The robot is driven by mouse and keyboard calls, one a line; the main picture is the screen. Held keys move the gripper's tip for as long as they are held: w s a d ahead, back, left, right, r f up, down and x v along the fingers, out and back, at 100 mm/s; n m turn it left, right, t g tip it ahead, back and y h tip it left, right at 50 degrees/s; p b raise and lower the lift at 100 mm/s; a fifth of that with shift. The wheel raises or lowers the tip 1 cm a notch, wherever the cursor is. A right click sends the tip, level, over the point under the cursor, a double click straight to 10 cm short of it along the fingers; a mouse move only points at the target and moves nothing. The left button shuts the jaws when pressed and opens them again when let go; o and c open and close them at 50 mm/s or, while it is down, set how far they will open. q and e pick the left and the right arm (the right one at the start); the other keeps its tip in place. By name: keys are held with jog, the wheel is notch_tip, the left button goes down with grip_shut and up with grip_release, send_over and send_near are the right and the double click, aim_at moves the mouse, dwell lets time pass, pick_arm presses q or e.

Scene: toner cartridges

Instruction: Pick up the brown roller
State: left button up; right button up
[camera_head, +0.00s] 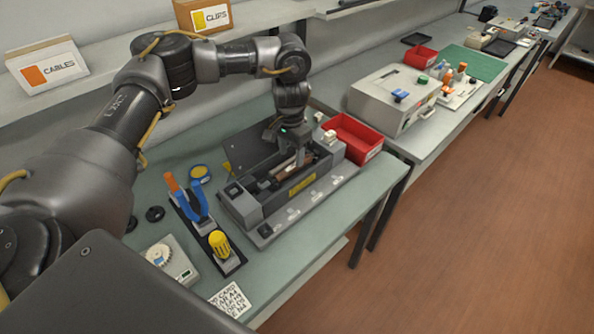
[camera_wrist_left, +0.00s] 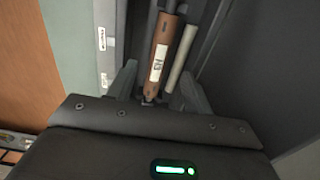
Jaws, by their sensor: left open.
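The brown roller (camera_wrist_left: 160,62) with a white label lies in a narrow bay of the dark grey toner unit (camera_head: 262,212). A thin pale rod (camera_wrist_left: 182,60) lies right beside it. In the head view the roller is small and partly hidden by my left gripper (camera_head: 299,160), which points down into the unit. In the left wrist view my left gripper (camera_wrist_left: 157,80) is open, with one finger on each side of the roller and rod. I cannot tell whether a finger touches either. My right gripper is out of view.
A raised dark lid (camera_head: 245,150) stands behind the unit and a red bin (camera_head: 352,138) at its right. A tool stand (camera_head: 205,225) with coloured handles stands left of it, beside a small white scale (camera_head: 172,262).

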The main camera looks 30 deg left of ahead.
aim_at(293, 166)
pick_arm(q)
jog(key=shift+d, duration=0.2)
jog(key=shift+d+f, duration=0.1)
jog(key=shift+f, duration=0.1)
jog(key=f, duration=0.1)
jog(key=f+p, duration=0.1)
jog(key=f, duration=0.2)
jog(key=shift+a+f, duration=0.15)
jog(key=shift+a, duration=0.1)
jog(key=shift+d+f, duration=0.15)
jog(key=shift+f, duration=0.05)
jog(key=c, duration=1.1)
